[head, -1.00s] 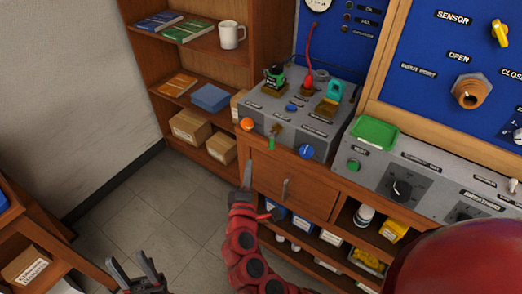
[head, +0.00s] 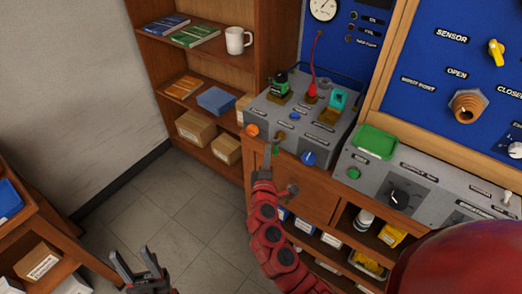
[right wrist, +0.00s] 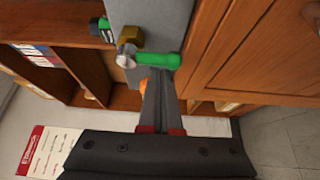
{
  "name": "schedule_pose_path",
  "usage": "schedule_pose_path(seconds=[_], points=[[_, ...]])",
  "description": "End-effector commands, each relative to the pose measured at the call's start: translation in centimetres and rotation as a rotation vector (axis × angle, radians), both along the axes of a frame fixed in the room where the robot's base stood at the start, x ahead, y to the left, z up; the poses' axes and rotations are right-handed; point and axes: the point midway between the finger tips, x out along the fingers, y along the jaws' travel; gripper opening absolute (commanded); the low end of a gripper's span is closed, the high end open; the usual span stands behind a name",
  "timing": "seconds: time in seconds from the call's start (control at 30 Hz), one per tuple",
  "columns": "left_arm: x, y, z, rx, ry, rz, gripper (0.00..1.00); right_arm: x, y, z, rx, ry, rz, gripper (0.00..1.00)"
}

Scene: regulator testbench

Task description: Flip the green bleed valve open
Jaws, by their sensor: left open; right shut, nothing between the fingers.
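The green bleed valve (head: 276,150) is a small green lever on a brass fitting at the front of the grey regulator box (head: 318,143). In the right wrist view its green handle (right wrist: 160,59) lies across the picture, with a silver pivot and brass nut at its left end. My right gripper (head: 267,152) is shut and empty, its tips close to the handle. In the right wrist view the shut fingertips (right wrist: 160,74) are just below the green handle; I cannot tell whether they touch it. My left gripper (head: 133,254) is open and empty, low over the floor.
An orange knob (head: 252,130) and a blue knob (head: 309,158) are on the box front, either side of the valve. A red-tipped fitting with a red hose (head: 312,88) and a teal-handled part (head: 337,99) are on top. A wooden cabinet (head: 305,195) is below.

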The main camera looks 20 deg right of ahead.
Motion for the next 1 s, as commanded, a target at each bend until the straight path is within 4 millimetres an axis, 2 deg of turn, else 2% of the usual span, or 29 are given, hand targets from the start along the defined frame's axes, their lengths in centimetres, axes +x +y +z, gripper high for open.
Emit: schedule_pose_path(seconds=[0.37,1.0], points=[[0.0,0.0,0.1,0.000,0.000,0.000,0.50,-0.1,-0.1,0.0,0.000,0.000,0.000,0.00],[0.0,0.0,2.7,0.000,0.000,0.000,0.50,-0.4,-0.3,0.2,-0.065,0.081,0.000,0.00]])
